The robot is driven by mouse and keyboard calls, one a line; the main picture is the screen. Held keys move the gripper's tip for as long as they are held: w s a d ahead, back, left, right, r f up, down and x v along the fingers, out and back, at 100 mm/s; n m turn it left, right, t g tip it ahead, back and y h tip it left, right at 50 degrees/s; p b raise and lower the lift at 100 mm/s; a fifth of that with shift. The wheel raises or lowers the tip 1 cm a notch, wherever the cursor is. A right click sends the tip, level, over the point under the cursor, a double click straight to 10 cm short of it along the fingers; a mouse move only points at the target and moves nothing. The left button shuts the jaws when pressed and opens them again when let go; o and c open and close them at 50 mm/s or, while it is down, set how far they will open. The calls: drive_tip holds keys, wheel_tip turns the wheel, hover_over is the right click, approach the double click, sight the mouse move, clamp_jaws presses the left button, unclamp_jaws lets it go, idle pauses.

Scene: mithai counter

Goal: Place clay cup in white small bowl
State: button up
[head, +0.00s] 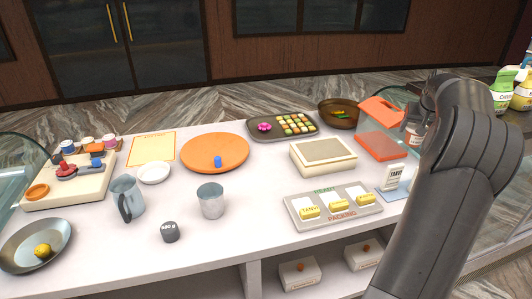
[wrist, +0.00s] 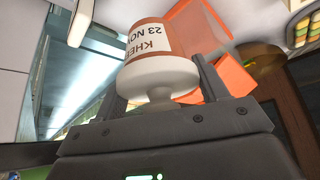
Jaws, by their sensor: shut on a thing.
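A clay cup, white below and orange-brown above with a white label reading "KHE..." and "23 NOV" (wrist: 158,72), is between the two fingers of my gripper (wrist: 163,88), which is shut on it. In the head view the cup (head: 413,134) shows partly beside my dark gripper (head: 424,118) at the right end of the counter, above the orange box. The small white bowl (head: 153,174) sits on the left half of the counter, left of the orange plate, and looks empty. It is far from my gripper.
Between them stand a clear orange-lidded box (head: 382,146), a cream scale (head: 323,155), a packing tray (head: 333,218) with yellow packs, a metal tumbler (head: 210,200) and the orange plate (head: 215,152). A grey mug (head: 126,197) stands close to the bowl; a dark weight (head: 170,232) is nearer.

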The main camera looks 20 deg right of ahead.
wheel_tip(320, 180, up, 11)
drive_tip(key=shift+f, duration=0.15)
drive_tip(key=w+a+n+y, duration=0.1)
drive_tip(key=w+a+n, duration=0.2)
drive_tip(key=w+a, duration=0.6)
drive_tip(key=w+a+n+y, duration=0.1)
drive_tip(key=w+a+n, duration=0.1)
drive_tip(key=w+a, duration=0.65)
drive_tip(key=n+y, duration=0.6)
drive_tip(key=n, duration=0.4)
hover_over(153, 175)
drive_tip(key=shift+g, duration=0.3)
wheel_tip(153, 175, down, 19)
drive_tip(key=shift+w+r, duration=0.1)
drive_tip(key=shift+w, duration=0.05)
wheel_tip(153, 175, down, 4)
drive_tip(key=shift+r, duration=0.15)
